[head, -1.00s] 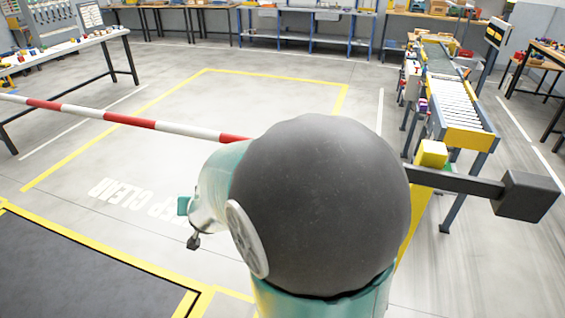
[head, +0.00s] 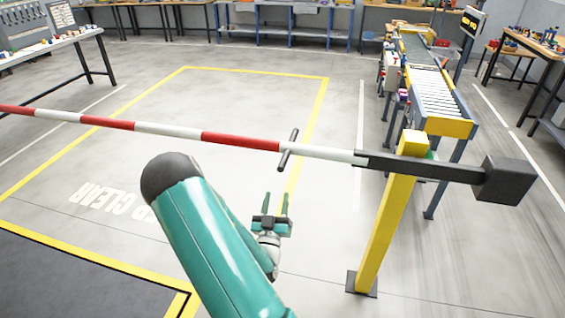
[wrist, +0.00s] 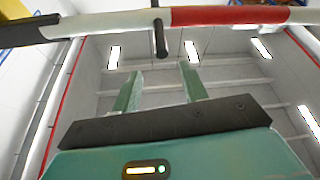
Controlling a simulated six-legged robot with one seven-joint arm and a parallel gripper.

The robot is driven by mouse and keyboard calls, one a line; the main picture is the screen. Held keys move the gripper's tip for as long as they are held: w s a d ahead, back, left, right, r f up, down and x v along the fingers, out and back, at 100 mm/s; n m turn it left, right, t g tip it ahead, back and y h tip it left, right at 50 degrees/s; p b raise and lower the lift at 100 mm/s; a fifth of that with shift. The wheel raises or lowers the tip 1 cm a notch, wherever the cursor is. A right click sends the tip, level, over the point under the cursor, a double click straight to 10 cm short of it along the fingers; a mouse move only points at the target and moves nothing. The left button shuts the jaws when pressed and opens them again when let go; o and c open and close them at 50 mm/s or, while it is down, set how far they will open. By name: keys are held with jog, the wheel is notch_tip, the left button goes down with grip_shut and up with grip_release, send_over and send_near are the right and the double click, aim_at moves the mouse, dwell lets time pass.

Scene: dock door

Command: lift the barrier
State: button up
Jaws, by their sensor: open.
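The barrier (head: 240,140) is a red and white striped pole lying nearly level across the head view. Its right end is a dark arm with a black counterweight (head: 503,180), carried on a yellow post (head: 388,230). A dark crosswise handle (head: 288,150) sits on the pole left of the post. My gripper (head: 273,205) is open and empty, in the head view below the handle and apart from it. In the wrist view the green fingers (wrist: 160,85) point up toward the pole (wrist: 225,17), and the handle (wrist: 160,38) shows just beyond the fingertips.
A roller conveyor (head: 435,100) stands behind the post at the right. Workbenches (head: 285,25) line the back, and another table (head: 50,45) is at the left. The yellow-outlined floor (head: 250,100) beyond the pole is clear. A dark mat (head: 70,275) lies front left.

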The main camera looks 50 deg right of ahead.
aim_at(283, 158)
jog(key=x, duration=1.3)
jog(key=shift+w+d+r, duration=0.15)
jog(key=shift+w+d, duration=0.05)
jog(key=shift+d, duration=0.1)
grip_shut()
